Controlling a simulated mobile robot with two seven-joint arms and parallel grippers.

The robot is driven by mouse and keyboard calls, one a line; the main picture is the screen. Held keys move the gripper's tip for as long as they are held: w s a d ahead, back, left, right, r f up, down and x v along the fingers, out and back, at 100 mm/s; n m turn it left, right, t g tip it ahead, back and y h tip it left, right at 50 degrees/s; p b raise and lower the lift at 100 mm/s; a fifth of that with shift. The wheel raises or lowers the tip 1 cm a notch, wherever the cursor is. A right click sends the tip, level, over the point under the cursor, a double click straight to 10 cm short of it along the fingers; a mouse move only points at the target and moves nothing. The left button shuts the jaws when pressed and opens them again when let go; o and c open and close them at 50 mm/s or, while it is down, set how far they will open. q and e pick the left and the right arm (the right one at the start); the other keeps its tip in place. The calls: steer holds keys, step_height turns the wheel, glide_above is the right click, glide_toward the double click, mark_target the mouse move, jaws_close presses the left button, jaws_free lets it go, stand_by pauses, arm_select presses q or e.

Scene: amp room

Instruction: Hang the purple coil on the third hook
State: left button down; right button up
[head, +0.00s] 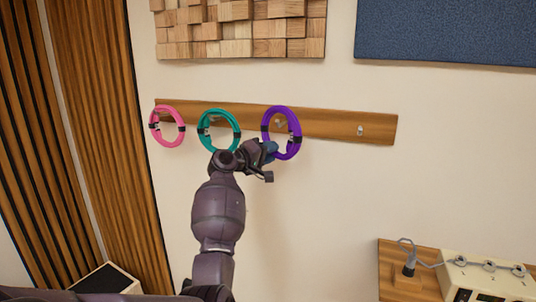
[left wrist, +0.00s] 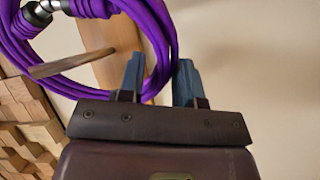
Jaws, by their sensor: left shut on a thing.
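The purple coil (head: 296,142) is upright in front of the wooden hook rail (head: 335,122), at the third hook (head: 281,122), which shows through its opening. My left gripper (head: 270,150) is shut on the coil's lower part. In the left wrist view the purple coil (left wrist: 154,32) passes between the fingers of the left gripper (left wrist: 160,82), and a peg (left wrist: 70,63) shows across the ring's opening. Whether the coil bears on the hook cannot be told. A pink coil (head: 180,124) and a teal coil (head: 236,131) hang to the left. My right gripper is not in view.
A fourth hook (head: 360,130) at the right is bare. Wood block panels (head: 240,30) and a blue panel (head: 445,35) are above the rail. A wooden surface (head: 395,258) with a cream device (head: 490,275) is at lower right. The wall below the rail is clear.

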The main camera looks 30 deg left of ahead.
arm_select(q)
steer(key=shift+w+a, duration=0.15)
steer(key=shift+w, duration=0.5)
steer(key=shift+w+a+f+b, duration=0.1)
steer(key=shift+w+f+b, duration=0.25)
steer(key=shift+f+b, duration=0.2)
steer(key=shift+w+f+b, duration=0.3)
steer(key=shift+f+b, duration=0.3)
steer(key=shift+b, duration=0.15)
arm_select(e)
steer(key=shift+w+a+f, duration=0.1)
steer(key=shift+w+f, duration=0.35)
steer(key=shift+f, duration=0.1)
arm_select(q)
steer(key=c, duration=0.7)
jaws_free()
steer(key=shift+f, duration=0.15)
steer(key=shift+a, duration=0.1)
